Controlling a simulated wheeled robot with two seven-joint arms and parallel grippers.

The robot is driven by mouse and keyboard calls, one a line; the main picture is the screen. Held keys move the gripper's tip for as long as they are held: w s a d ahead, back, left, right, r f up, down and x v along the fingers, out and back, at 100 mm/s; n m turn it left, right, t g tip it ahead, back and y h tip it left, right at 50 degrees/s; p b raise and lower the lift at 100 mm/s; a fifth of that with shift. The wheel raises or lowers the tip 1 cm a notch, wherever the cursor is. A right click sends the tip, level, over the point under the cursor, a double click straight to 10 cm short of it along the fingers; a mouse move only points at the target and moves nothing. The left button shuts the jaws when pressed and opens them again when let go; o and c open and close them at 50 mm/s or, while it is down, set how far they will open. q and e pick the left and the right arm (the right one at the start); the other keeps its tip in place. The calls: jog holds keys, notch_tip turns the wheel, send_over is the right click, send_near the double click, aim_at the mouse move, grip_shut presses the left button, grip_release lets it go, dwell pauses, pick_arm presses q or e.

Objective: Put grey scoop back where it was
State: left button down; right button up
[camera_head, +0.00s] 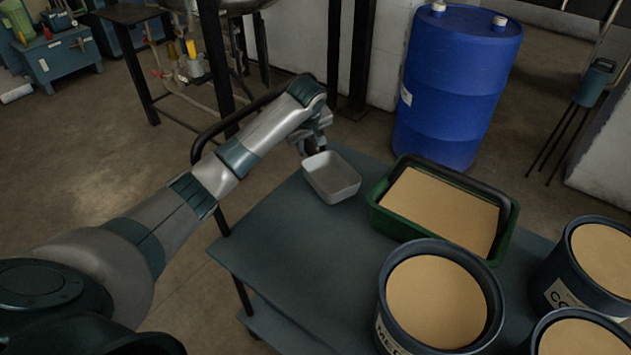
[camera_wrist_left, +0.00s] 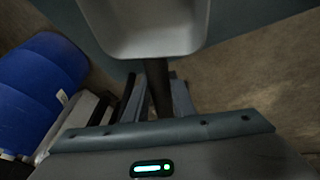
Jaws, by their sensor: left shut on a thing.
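The grey scoop (camera_head: 332,180), with a pale box-shaped bowl, is at the far left corner of the dark cart top (camera_head: 285,235). My left gripper (camera_head: 316,146) is at the bowl's far side, shut on the scoop. The bowl looks upright and empty. I cannot tell whether it touches the cart top or hangs just above it. My right gripper is not in view.
A green tub (camera_head: 377,210) of tan powder stands right of the scoop. Round dark bins (camera_head: 386,318) of similar powder stand nearer and right. A blue drum (camera_head: 450,85) stands behind. The cart's left part is clear; a black rail (camera_head: 222,124) runs along its far left edge.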

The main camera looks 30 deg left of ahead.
pick_arm(q)
jog(key=shift+f, duration=1.6)
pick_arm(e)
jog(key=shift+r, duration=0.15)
pick_arm(q)
notch_tip(320, 180, down, 5)
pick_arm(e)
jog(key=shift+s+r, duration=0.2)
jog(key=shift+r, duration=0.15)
pick_arm(q)
jog(key=shift+f, duration=0.1)
